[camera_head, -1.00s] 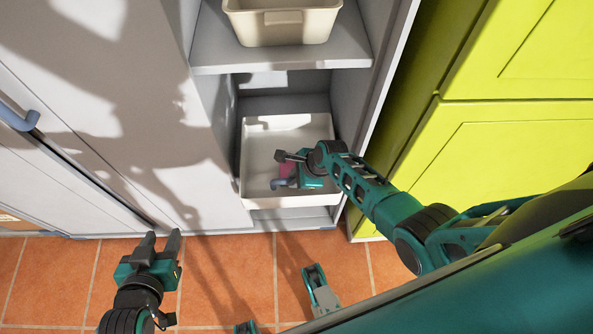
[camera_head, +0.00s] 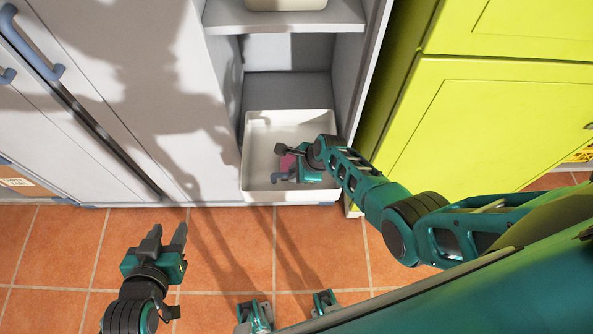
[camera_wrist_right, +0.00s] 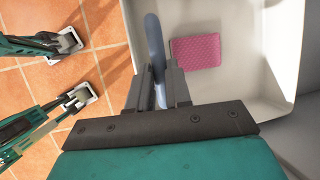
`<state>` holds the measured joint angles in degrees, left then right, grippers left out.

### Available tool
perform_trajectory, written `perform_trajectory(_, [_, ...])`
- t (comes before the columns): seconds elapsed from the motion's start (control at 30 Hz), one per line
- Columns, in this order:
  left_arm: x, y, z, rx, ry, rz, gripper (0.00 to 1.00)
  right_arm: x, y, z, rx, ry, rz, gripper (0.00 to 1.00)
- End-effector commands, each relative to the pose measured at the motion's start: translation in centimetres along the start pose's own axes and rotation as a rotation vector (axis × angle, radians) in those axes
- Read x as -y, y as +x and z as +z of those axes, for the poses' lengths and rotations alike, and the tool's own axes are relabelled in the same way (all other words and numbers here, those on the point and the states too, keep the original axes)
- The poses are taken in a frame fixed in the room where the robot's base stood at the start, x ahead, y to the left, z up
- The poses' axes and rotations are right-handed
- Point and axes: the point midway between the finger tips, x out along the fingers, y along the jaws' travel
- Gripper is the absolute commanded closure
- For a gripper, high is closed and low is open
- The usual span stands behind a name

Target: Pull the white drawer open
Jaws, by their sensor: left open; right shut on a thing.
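The white drawer (camera_head: 247,170) is an open-topped tray low in the tall grey cabinet. My right gripper (camera_head: 289,176) reaches over the drawer from the right. It is shut on the drawer's blue-grey handle, which shows as an upright bar in the right wrist view (camera_wrist_right: 154,45). A pink patterned item (camera_wrist_right: 195,52) lies inside the drawer; the arm partly hides it in the head view. My left gripper (camera_head: 168,238) is open and empty above the floor, in front of the cabinet.
A beige bin (camera_head: 285,4) sits on the shelf above. Closed grey doors with blue handles (camera_head: 30,45) stand left, and yellow-green cabinets (camera_head: 510,130) stand right, close to my right arm. The orange tiled floor (camera_head: 230,245) in front is clear apart from my own parts.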

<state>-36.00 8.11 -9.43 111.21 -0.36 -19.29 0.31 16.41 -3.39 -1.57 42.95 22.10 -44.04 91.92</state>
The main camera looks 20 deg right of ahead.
Motion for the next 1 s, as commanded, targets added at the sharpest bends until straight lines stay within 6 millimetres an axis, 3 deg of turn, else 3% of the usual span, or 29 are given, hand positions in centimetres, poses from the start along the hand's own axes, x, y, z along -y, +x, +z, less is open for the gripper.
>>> perform_trajectory(0.3, [0.2,0.2,-0.3,-0.007,0.001,-0.003,0.57,0.0,0.0,-0.1,-0.002,0.000,0.001,1.00])
perform_trajectory(0.33, [0.2,0.2,-0.3,-0.008,0.002,-0.003,0.57,0.0,0.0,-0.1,-0.002,0.000,0.001,0.80])
perform_trajectory(0.6, [0.2,0.2,-0.4,-0.008,0.002,-0.004,0.57,0.0,0.0,-0.1,-0.001,0.000,0.000,0.56])
perform_trajectory(0.87, [0.2,0.1,-0.5,-0.007,0.002,-0.004,0.57,0.0,-0.2,0.0,0.000,0.000,0.000,0.56])
perform_trajectory(1.0, [0.2,-0.6,-1.2,-0.005,0.002,-0.004,0.57,0.0,-1.5,0.1,-0.001,0.000,0.000,0.56])
